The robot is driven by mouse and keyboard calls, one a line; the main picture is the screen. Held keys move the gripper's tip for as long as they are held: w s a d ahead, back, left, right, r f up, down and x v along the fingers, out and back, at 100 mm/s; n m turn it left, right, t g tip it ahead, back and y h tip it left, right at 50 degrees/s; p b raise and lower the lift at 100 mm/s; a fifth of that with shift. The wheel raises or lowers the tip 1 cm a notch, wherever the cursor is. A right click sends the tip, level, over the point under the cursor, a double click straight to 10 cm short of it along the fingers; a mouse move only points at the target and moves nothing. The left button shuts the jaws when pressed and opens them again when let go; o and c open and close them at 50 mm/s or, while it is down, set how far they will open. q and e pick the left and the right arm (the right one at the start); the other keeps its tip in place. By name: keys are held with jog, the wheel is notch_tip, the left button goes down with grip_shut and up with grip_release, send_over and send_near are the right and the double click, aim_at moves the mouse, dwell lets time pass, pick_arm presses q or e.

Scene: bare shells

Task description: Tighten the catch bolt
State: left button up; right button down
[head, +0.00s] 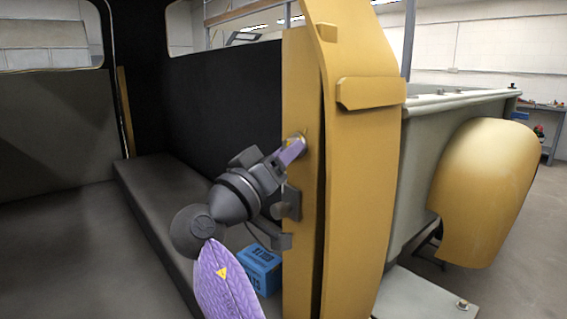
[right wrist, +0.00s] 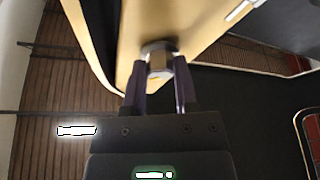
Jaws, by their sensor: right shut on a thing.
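The catch bolt (right wrist: 158,64) is a metallic hex head with a round flange behind it, set in the face of a yellow door pillar (head: 302,85). In the head view my right gripper (head: 292,149) reaches the pillar from the left, and its purple fingers mostly cover the bolt. In the right wrist view the two fingers of the right gripper (right wrist: 159,76) stand on opposite sides of the hex head, shut on it. How far the bolt is screwed in cannot be told. My left gripper is not in view.
A yellow block (head: 370,92) sticks out from the pillar above and right of the bolt. A dark bench seat (head: 160,185) and a blue box (head: 262,268) are inside the cab. A yellow fender (head: 485,190) stands at the right. The cab space left of my arm is open.

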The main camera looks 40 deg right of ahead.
dwell(0.3)
jog(key=shift+c, duration=2)
grip_release()
jog(key=p+v, duration=0.1)
jog(key=v, duration=0.9)
